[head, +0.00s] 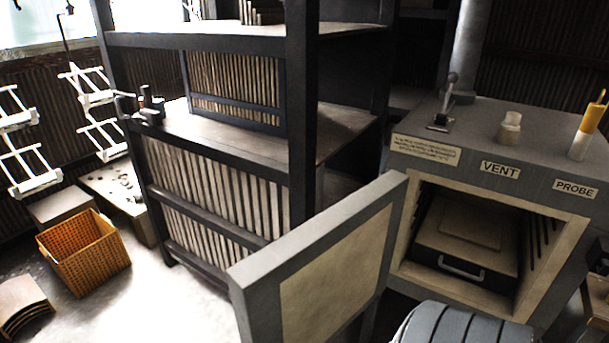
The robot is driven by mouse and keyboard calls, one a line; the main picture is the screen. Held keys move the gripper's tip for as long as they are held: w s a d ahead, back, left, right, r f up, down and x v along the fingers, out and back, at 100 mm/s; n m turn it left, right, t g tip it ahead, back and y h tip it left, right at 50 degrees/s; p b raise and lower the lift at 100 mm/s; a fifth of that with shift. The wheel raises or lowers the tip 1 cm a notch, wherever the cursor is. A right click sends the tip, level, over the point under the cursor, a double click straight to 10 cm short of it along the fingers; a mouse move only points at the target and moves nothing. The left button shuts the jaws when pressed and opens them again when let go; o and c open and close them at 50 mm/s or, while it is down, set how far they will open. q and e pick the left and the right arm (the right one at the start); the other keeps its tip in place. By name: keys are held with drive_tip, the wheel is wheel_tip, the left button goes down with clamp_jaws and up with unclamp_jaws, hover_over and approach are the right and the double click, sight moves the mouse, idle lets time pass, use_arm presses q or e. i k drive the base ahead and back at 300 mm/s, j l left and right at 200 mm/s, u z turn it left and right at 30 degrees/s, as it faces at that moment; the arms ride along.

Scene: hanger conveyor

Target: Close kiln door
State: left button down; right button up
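The kiln (460,172) is a grey box at the right with a pale lined chamber and labels reading VENT and PROBE. Its door (332,270) stands wide open, swung out to the left of the opening, with a grey frame and a beige inner panel. Inside the chamber is a dark drawer-like tray (462,266) with a metal handle and a pale slab on top. Neither of my grippers shows in the head view.
A dark shelving rack (297,120) stands left of the kiln, close behind the door. An orange woven basket (84,255) sits on the floor at the left. White hangers (35,185) hang at the far left. A grey ribbed shape (460,325), unclear, sits below the kiln opening.

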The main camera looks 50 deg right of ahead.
sight(308, 284)
drive_tip(key=i+z, duration=0.25)
drive_tip(key=z, duration=0.25)
drive_tip(key=i+j+z, duration=0.15)
drive_tip(key=z, duration=0.35)
drive_tip(key=i+j+z, duration=0.25)
drive_tip(key=z, duration=0.25)
drive_tip(key=i+j+z, duration=0.25)
drive_tip(key=z, duration=0.2)
drive_tip(key=i+j+z, duration=0.15)
drive_tip(key=z, duration=0.3)
drive_tip(key=i+j+z, duration=0.1)
drive_tip(key=j+z, duration=0.2)
drive_tip(key=z, duration=0.2)
drive_tip(key=i+j+z, duration=0.1)
drive_tip(key=j+z, duration=0.15)
drive_tip(key=z, duration=0.2)
drive_tip(key=j+z, duration=0.3)
drive_tip(key=z, duration=0.15)
